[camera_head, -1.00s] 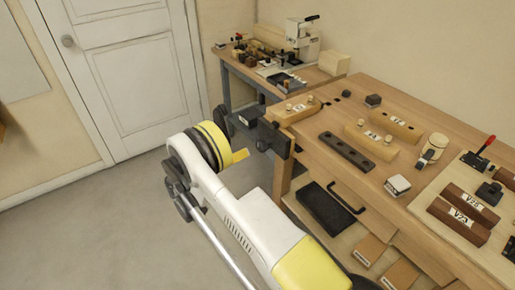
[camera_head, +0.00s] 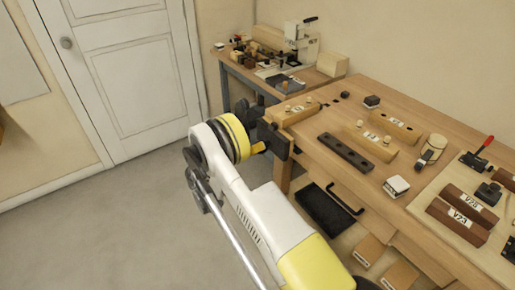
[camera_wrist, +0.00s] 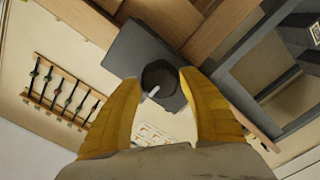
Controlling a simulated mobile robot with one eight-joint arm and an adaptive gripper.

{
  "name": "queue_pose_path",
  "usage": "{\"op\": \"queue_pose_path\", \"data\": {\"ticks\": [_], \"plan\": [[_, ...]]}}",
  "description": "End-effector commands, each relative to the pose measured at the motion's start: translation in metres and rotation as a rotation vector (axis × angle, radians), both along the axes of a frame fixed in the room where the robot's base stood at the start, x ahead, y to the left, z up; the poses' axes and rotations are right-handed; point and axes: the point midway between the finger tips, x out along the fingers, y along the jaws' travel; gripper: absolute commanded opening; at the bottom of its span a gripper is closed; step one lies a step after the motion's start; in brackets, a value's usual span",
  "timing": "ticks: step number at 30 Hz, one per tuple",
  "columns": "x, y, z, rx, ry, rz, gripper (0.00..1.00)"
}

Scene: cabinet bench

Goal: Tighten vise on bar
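The vise shows as a dark jaw block (camera_head: 276,139) on the bench's near left corner. In the wrist view, its dark jaw (camera_wrist: 130,52) has a round, faceted dark hub (camera_wrist: 160,76) on its face, with a small pale piece at the hub's edge. A light wooden bar (camera_head: 297,112) with a label lies just behind the jaw; I cannot tell whether the jaw touches it. My gripper (camera_wrist: 159,77) has its yellow fingers apart, one on each side of the hub. Contact with the hub cannot be made out. In the head view, a yellow finger (camera_head: 260,147) shows close to the jaw.
The wooden bench (camera_head: 345,101) carries a dark bar with holes (camera_head: 345,152), another labelled wooden block (camera_head: 395,126) and a small white box (camera_head: 396,186). A dark tray (camera_head: 325,209) lies on the shelf below. A second bench stands behind. The floor at left is clear.

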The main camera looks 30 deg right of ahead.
Motion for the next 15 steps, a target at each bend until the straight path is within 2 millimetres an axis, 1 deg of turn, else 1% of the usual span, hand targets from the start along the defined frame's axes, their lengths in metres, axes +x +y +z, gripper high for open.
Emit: {"op": "queue_pose_path", "data": {"ticks": [1, 2, 3, 7, 12, 15], "plan": [[0.0000, 0.0001, 0.0000, 0.000, 0.000, 0.000, 0.31], [0.0000, 0.0002, 0.0000, 0.000, 0.000, 0.000, 0.22], [0.0000, 0.0002, 0.0000, 0.000, 0.000, 0.000, 0.20], [0.0000, 0.0001, 0.0000, 0.001, -0.023, 0.000, 0.20], [0.0001, -0.0006, 0.0001, 0.008, -0.243, 0.000, 0.20], [0.0001, -0.0009, 0.0001, 0.011, -0.332, 0.000, 0.20]]}}
